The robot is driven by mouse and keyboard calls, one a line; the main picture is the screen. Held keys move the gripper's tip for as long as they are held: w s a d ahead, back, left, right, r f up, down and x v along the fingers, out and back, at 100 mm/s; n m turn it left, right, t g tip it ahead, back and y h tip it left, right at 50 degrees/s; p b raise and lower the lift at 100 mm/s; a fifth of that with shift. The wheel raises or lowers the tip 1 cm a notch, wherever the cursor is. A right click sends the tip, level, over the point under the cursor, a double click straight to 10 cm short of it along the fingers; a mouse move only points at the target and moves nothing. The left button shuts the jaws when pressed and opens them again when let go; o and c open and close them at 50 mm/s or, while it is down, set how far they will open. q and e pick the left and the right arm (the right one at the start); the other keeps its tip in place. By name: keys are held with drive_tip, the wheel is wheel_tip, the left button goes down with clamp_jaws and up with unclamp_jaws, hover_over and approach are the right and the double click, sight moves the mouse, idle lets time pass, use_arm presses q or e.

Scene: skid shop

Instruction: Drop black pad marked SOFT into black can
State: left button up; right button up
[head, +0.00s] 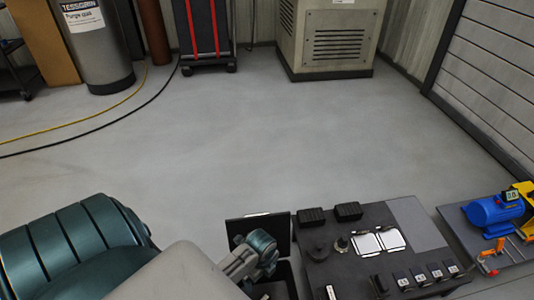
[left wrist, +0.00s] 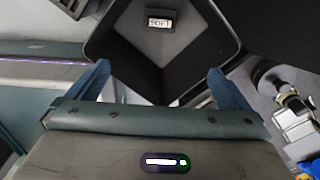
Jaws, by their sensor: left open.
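The small black pad with its white SOFT label (left wrist: 160,22) shows in the left wrist view, lying beyond my fingers on a grey surface inside the black can (left wrist: 115,60). The can's dark walls surround it. In the head view the can (head: 283,278) is at the bottom centre, partly hidden by my left gripper, with a dark upright panel behind. My left gripper (head: 262,245) is over the can. In the left wrist view its two blue fingers (left wrist: 155,88) are spread apart with nothing between them. My right gripper is not in view.
Right of the can, a dark work surface (head: 335,270) holds black ribbed blocks (head: 312,216), white-faced plates (head: 378,242), knobs and several small labelled blocks (head: 420,276). A blue machine (head: 494,211) stands farther right. The grey floor (head: 240,140) behind is mostly clear, with hoses at left.

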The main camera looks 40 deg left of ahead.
use_arm(q)
drive_tip(key=shift+r+p, duration=0.4)
drive_tip(key=shift+r, duration=2)
